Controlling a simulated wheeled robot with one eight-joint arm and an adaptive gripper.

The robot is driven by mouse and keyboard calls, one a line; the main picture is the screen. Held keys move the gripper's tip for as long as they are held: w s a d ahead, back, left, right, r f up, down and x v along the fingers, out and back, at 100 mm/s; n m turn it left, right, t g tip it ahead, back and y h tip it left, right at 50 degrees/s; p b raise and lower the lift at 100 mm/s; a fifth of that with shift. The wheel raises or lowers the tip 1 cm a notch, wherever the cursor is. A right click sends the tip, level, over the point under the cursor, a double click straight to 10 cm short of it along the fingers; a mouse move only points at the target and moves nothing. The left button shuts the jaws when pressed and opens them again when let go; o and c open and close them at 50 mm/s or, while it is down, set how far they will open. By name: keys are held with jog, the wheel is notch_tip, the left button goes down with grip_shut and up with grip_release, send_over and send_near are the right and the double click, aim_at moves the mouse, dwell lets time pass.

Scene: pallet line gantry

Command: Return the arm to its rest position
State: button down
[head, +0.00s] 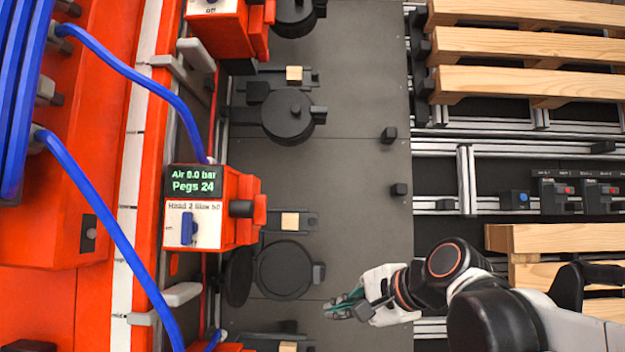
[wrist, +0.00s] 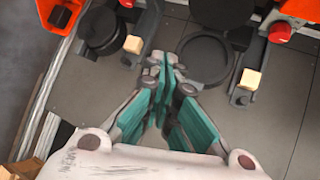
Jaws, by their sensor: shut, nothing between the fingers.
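My gripper (head: 342,307) is at the lower middle of the head view, over the grey deck plate (head: 350,225). In the wrist view my gripper (wrist: 168,80) has its teal-lined fingers drawn together at the tips, with nothing between them. It is apart from the round black holder (head: 284,270), which lies up and left of it in the head view. My arm comes in from the lower right of the head view. The fingertips look small and partly blurred in the head view.
An orange station with a display (head: 194,181) reading "Air 0.0 bar, Pegs 24" stands left of the plate. Blue hoses (head: 108,227) hang at the far left. Wooden pallets (head: 530,42) lie at the right.

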jog(key=s+d+f+n+t+h, duration=0.1)
jog(key=s+d+f+n+h, duration=0.1)
jog(key=s+d+n+h, duration=0.5)
jog(key=s+d+n, duration=0.5)
jog(key=d+n, duration=0.1)
jog(key=d, duration=0.1)
jog(key=shift+s+d+f+n, duration=0.2)
jog(key=shift+d+n, duration=0.1)
